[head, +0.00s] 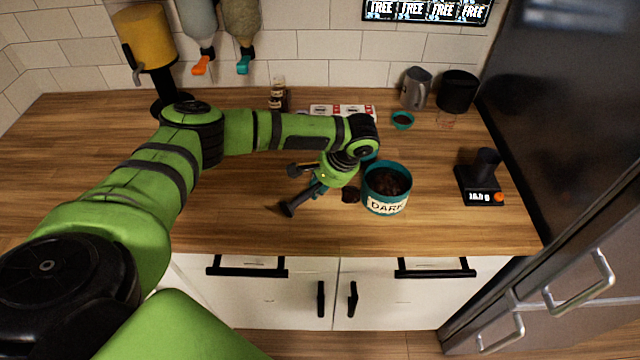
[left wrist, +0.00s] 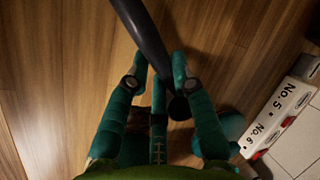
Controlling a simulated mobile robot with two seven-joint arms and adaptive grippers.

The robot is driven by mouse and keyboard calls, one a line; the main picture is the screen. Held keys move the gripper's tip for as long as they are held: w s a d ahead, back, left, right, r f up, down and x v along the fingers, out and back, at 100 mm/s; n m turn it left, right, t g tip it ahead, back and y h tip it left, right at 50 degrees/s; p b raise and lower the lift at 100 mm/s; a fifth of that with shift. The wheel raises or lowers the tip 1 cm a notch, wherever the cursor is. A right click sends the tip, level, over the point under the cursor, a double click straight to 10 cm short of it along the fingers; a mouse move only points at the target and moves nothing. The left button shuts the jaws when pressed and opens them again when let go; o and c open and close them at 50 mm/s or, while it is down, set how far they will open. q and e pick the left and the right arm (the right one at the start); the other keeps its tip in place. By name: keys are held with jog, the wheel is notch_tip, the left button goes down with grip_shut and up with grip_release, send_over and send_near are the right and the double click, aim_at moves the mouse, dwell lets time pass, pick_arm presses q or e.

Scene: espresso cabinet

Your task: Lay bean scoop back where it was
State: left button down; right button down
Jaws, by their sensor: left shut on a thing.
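My left gripper (head: 312,188) is low over the counter, left of the teal DARK canister, shut on the bean scoop. The scoop's black handle (head: 291,206) sticks out to the lower left in the head view. In the left wrist view the handle (left wrist: 143,35) runs from the top edge down between the teal fingers (left wrist: 155,75). The gripper hides part of the scoop, and I cannot tell whether it touches the counter. A small dark brown thing (head: 350,195) shows between gripper and canister; I cannot tell if it is the scoop's bowl. My right gripper is not in view.
The DARK canister (head: 386,190) is open with dark beans inside. A scale (head: 480,186) with a dark cup stands at right. The front-left counter is clear.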

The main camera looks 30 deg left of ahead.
pick_arm(q)
jog(key=c, duration=1.1)
grip_release()
jog(key=shift+f, duration=0.1)
jog(key=shift+o, duration=0.2)
jog(key=b+v, duration=0.3)
jog(key=v, duration=0.9)
